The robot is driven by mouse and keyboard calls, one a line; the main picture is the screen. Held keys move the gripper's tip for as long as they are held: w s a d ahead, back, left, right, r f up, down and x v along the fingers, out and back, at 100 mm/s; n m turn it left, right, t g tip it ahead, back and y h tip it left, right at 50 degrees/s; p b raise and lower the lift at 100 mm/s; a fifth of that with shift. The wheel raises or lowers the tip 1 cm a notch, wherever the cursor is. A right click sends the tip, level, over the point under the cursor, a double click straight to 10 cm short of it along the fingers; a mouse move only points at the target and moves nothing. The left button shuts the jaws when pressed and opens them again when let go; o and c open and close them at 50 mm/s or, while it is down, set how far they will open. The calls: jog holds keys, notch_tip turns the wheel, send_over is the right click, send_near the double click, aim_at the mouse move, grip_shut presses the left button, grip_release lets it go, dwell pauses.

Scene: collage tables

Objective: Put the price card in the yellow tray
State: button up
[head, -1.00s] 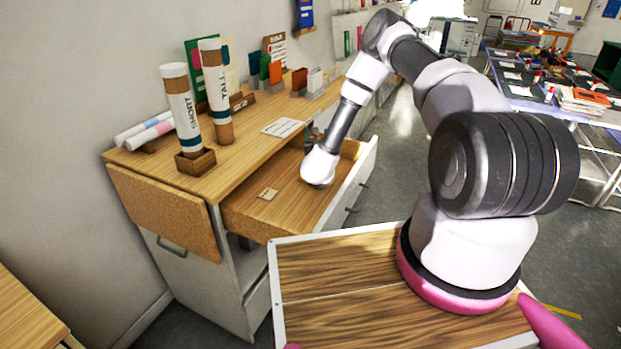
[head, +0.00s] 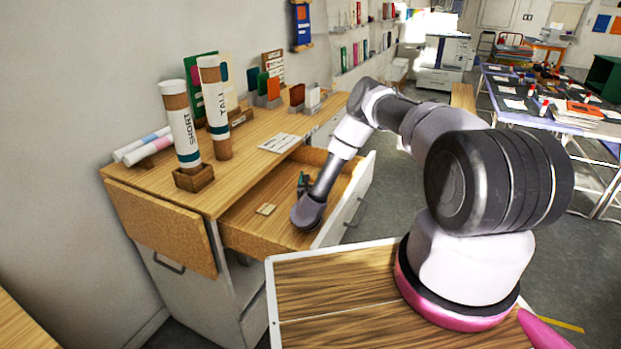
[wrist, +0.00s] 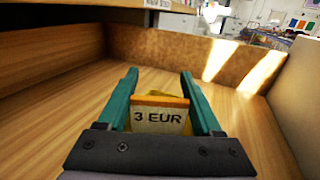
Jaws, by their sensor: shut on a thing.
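The price card (wrist: 160,120), pale with "3 EUR" on it and an orange-yellow upper edge, stands between the two teal fingers of my gripper (wrist: 160,92) in the wrist view. My gripper is shut on it, low inside the open wooden drawer (head: 248,222). In the head view my gripper (head: 303,184) is small and the card cannot be made out. A little yellow shows just behind the card in the wrist view; I cannot tell whether it belongs to the card or to another thing. No yellow tray is clearly seen.
Drawer walls and the cabinet top's edge surround my gripper. A small tan piece (head: 266,209) lies in the drawer. On the cabinet top stand the SHORT tube (head: 182,128), the TALL tube (head: 216,110), a flat white card (head: 281,143) and several coloured cards in holders.

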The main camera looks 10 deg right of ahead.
jog(key=shift+f, duration=0.1)
jog(key=o, duration=1.3)
jog(key=v, duration=0.7)
jog(key=shift+s, duration=0.3)
